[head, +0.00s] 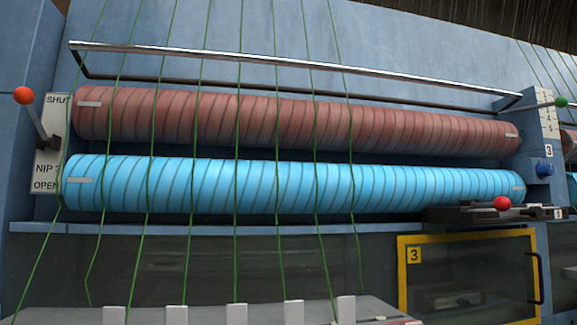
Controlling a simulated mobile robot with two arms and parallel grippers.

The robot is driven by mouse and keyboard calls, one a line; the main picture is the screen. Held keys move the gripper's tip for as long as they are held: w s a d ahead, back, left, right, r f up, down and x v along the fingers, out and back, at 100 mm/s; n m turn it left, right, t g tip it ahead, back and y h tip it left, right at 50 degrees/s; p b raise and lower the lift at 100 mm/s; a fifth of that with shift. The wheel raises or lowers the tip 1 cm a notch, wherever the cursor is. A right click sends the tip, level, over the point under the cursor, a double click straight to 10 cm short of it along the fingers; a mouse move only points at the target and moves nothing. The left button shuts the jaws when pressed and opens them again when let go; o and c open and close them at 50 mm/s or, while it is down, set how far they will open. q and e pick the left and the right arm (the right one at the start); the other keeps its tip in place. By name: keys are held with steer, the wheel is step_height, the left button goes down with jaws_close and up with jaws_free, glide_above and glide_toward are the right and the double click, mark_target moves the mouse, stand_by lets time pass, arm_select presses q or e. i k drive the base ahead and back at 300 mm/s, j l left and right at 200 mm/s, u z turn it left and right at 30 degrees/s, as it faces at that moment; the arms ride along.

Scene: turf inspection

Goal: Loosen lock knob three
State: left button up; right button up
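A blue knob (545,169) sits at the right end of the rollers, just below a white plate marked 3 (548,150). I cannot tell from this view whether it is tight or loose. A red ball knob (502,203) sits lower and to the left, on a dark slide-like mechanism (468,214) in front of the blue roller's right end. A small white label (558,213) is beside that mechanism. A green-tipped lever (561,102) stands above, by a numbered scale (548,112). Neither of my grippers is in view.
A brown-red roller (300,120) lies above a blue roller (290,186), under a metal bar (290,60). Green strands cross them. A red-tipped lever (24,95) is at left, by SHUT and OPEN plates. A yellow-framed door (402,280) marked 3 is lower right.

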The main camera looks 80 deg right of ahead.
mark_target(543, 171)
steer(key=z, duration=4.1)
steer(key=i+l, duration=0.1)
steer(key=l, duration=0.25)
steer(key=i+l, duration=0.15)
steer(key=l, duration=0.15)
steer(key=i+l, duration=0.1)
steer(key=l, duration=0.25)
steer(key=i+l, duration=0.1)
steer(key=l, duration=0.2)
